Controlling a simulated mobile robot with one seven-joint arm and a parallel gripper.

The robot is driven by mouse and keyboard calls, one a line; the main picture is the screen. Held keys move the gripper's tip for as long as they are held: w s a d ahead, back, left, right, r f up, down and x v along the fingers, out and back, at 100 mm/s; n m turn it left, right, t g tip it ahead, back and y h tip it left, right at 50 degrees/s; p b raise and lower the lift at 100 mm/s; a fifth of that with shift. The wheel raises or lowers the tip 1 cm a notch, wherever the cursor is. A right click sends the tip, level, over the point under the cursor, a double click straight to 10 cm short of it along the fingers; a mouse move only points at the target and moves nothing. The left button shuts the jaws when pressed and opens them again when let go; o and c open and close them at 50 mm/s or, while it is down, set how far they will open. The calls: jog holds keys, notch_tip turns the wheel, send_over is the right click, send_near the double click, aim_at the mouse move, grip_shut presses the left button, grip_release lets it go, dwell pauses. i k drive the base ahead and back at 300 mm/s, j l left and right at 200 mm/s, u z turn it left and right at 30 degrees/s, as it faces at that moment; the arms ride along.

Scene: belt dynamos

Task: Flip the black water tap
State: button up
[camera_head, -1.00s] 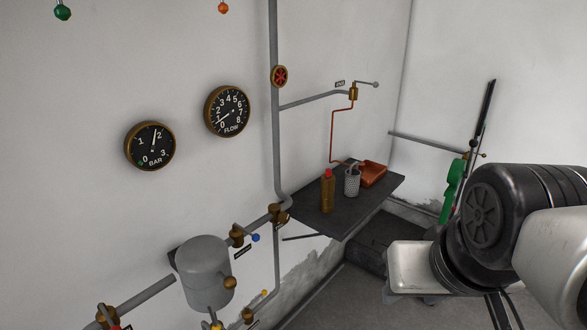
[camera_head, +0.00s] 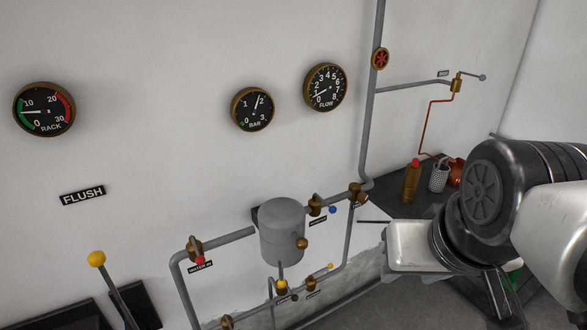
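I cannot pick out a clearly black tap handle. Several brass valves sit on the grey pipes on the wall. One has a red handle (camera_head: 199,260), one a blue tip (camera_head: 332,210), and one a yellow tip (camera_head: 331,266). A brass valve (camera_head: 358,194) at the pipe junction on the right has a small label, and its handle is unclear. Another valve (camera_head: 282,287) low under the grey tank has a dark label beside it. My arm fills the right side; the gripper itself cannot be made out, and nothing is seen in it.
A grey tank (camera_head: 283,232) stands among the pipes. A dark shelf (camera_head: 398,207) with a brown bottle (camera_head: 411,182) and a grey perforated cup (camera_head: 439,177) is behind my arm. A yellow-knobbed lever (camera_head: 97,259) is at lower left, beneath the FLUSH sign (camera_head: 83,196).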

aim_at(295, 298)
jog(key=u, duration=0.6)
jog(key=k, duration=0.25)
jog(key=i+l+u, duration=0.1)
jog(key=i+j+z, duration=0.15)
jog(key=j, duration=0.3)
jog(key=i+j+z, duration=0.15)
jog(key=j, duration=0.3)
jog(key=k+l, duration=0.1)
jog(key=i+l+u, duration=0.05)
jog(key=l, duration=0.05)
